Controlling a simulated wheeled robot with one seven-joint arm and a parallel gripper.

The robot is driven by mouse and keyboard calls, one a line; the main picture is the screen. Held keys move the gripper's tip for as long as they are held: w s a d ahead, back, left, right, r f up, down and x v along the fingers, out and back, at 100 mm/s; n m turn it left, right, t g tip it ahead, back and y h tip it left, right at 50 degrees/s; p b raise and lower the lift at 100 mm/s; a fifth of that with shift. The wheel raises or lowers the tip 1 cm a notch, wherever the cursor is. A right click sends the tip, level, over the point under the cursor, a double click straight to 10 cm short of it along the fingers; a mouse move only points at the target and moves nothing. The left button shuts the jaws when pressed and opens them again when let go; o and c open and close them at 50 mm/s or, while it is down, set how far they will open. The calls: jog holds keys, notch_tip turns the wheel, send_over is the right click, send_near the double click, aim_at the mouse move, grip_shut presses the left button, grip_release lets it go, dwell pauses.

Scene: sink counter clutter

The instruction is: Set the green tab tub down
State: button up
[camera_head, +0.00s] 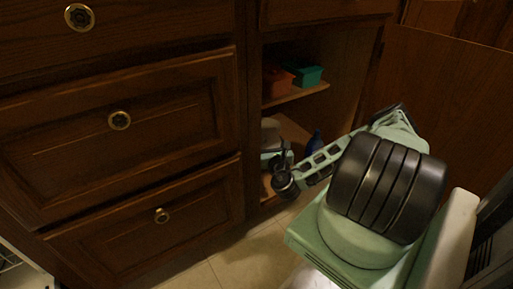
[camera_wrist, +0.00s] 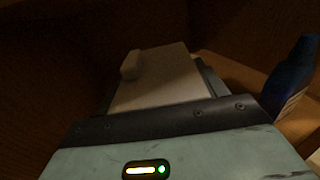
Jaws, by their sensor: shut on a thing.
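My gripper (camera_wrist: 165,90) reaches into the lower compartment of the open cabinet. It is shut on a pale, flat-faced block (camera_wrist: 165,72) with a small rounded knob on it. In the head view a pale patch of this thing (camera_head: 270,126) shows at the gripper, partly behind the cabinet frame. In this dim light it looks beige to grey, and I cannot tell whether it is the green tab tub. A green box (camera_head: 308,75) sits on the shelf above, apart from my gripper. The fingertips and the underside of the held thing are hidden.
A dark blue bottle (camera_wrist: 290,75) stands to the right of my gripper; it also shows in the head view (camera_head: 316,142). An orange box (camera_head: 277,82) is beside the green box on the shelf (camera_head: 298,95). The cabinet door (camera_head: 440,95) stands open at right; drawers are at left.

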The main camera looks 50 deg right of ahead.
jog(key=shift+w+d+f+b, duration=0.2)
jog(key=shift+f+b, duration=0.25)
jog(key=shift+f, duration=0.3)
notch_tip(320, 180, down, 9)
jog(key=b, duration=0.7)
jog(key=shift+f+p, duration=0.45)
jog(key=shift+f, duration=0.1)
jog(key=o, duration=1)
jog(key=shift+o, duration=0.2)
jog(key=shift+r, duration=0.1)
